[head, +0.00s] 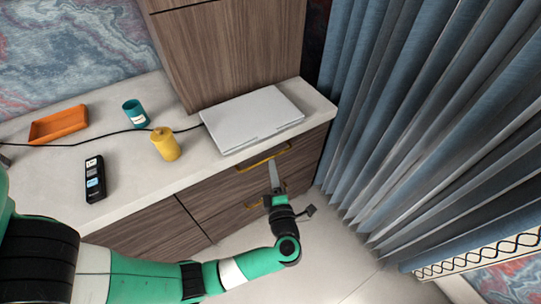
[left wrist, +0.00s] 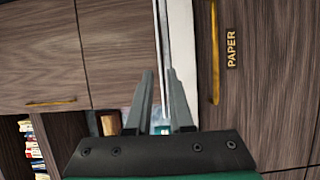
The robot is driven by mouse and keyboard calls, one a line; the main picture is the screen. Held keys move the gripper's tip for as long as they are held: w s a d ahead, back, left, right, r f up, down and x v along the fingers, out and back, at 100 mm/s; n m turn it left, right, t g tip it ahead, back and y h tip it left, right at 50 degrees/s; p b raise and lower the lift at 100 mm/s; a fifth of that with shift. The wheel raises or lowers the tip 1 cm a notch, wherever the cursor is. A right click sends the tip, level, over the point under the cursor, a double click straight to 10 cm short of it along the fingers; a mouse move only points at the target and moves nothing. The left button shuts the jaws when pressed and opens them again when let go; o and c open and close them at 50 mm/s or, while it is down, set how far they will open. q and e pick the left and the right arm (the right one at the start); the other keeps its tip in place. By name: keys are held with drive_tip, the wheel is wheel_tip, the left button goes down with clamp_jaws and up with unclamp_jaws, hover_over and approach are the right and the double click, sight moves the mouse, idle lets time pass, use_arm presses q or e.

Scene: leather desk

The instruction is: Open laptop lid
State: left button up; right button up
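A silver laptop (head: 253,118) lies closed and flat on the pale countertop, near its front right corner. In the left wrist view its thin edge (left wrist: 160,35) runs upright in the picture, in line with the gap between the fingers. My left gripper (head: 273,165) is in front of the counter's front edge, below the laptop's front side, and looks apart from the laptop. In the left wrist view the left gripper (left wrist: 160,74) has its two fingers apart with nothing between them. My right gripper is not in view.
The countertop (head: 125,180) also holds an orange tray (head: 58,124), a teal cup (head: 136,114), a yellow bottle (head: 164,144), a black handheld device (head: 95,179) and a black cable. A drawer handle (head: 263,159) is close to the gripper. Blue curtains (head: 420,110) hang to the right.

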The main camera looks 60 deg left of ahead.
sight(268, 136)
use_arm(q)
drive_tip(key=b+x, duration=0.2)
drive_tip(key=x, duration=0.3)
drive_tip(key=b+x, duration=0.1)
drive_tip(key=x, duration=0.4)
drive_tip(key=shift+w+a+b, duration=0.1)
drive_tip(key=shift+w+b, duration=0.2)
drive_tip(key=shift+b, duration=0.05)
drive_tip(key=shift+w+a+r, duration=0.1)
drive_tip(key=shift+w+a, duration=0.05)
drive_tip(key=shift+a, duration=0.4)
drive_tip(key=shift+c, duration=0.3)
clamp_jaws()
